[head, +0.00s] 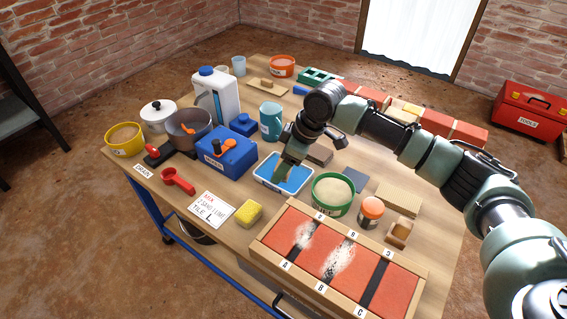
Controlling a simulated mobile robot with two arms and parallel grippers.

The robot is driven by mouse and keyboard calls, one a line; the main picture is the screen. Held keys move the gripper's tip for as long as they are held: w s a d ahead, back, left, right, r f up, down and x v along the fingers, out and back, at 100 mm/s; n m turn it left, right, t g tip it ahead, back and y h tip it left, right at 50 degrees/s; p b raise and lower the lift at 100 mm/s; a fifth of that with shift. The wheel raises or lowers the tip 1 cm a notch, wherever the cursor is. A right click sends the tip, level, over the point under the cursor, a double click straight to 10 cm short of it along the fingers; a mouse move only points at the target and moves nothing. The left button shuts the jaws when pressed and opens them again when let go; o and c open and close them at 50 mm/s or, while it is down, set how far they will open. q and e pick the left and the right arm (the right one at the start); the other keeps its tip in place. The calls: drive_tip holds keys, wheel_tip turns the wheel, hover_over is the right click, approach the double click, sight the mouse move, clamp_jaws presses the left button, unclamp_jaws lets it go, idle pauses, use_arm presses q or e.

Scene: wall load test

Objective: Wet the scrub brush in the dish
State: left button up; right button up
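The dish (262,181), a shallow white tray with bright blue inside, sits near the middle of the table. My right gripper (288,167) reaches in from the right and points down over the dish, its tips low at the dish's blue inside. The wrist hides part of the dish's far side. A small tan-and-green piece shows at the tips; I cannot tell whether it is the scrub brush or part of the fingers. No scrub brush is clearly seen elsewhere. My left gripper is out of view.
A green tub of sand (333,193), an orange-lidded jar (370,211) and a yellow sponge (249,213) stand close by. A blue box (227,152) and a teal jug (270,121) stand left and behind. A framed red panel (335,262) fills the front right.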

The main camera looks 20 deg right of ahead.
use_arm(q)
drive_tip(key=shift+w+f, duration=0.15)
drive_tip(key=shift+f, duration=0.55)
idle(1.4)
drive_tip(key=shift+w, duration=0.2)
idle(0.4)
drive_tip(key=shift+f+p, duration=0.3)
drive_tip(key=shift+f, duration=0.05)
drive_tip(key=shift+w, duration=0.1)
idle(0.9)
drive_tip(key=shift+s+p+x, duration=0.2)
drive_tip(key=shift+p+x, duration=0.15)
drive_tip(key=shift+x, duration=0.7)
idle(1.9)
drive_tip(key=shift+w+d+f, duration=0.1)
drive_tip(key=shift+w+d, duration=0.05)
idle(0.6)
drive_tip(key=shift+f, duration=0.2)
